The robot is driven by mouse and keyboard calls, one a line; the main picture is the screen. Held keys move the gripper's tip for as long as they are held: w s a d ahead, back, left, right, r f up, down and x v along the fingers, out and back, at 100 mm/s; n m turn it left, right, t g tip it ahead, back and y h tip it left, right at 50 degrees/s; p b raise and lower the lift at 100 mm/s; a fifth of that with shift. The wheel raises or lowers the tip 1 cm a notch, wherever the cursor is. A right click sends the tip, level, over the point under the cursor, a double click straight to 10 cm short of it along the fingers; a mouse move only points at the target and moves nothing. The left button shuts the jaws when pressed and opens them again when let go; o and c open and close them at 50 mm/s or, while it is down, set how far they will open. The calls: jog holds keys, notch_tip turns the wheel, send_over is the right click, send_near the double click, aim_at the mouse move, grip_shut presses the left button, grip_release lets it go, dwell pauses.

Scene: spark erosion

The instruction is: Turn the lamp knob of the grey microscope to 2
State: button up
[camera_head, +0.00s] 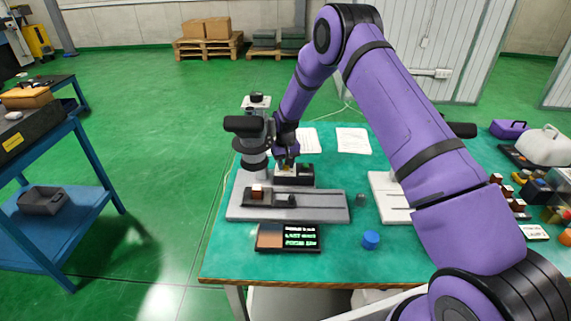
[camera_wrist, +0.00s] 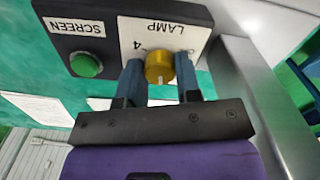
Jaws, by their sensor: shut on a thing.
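The lamp knob (camera_wrist: 158,67) is a gold cylinder on a white plate (camera_wrist: 190,32) marked LAMP, which reads upside down in the wrist view. A 4 is printed beside the knob; other numbers are hidden or cut off. A small pale mark shows on the knob, but I cannot tell which number it points to. My gripper (camera_wrist: 159,75) has its two blue-grey fingers shut on the knob's sides. In the head view my gripper (camera_head: 287,160) is at the black control box (camera_head: 294,176) beside the grey microscope (camera_head: 255,150), with the knob largely hidden.
The microscope's grey base (camera_head: 325,208) lies in front of the box. A display (camera_head: 288,238) and a blue cap (camera_head: 371,239) are nearer. Paper sheets (camera_head: 353,140) lie behind.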

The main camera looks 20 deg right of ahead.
jog(key=shift+m, duration=0.8)
jog(key=o, duration=0.9)
jog(key=shift+r, duration=0.1)
notch_tip(320, 180, up, 11)
jog(key=shift+f, duration=0.2)
jog(key=shift+d, duration=0.1)
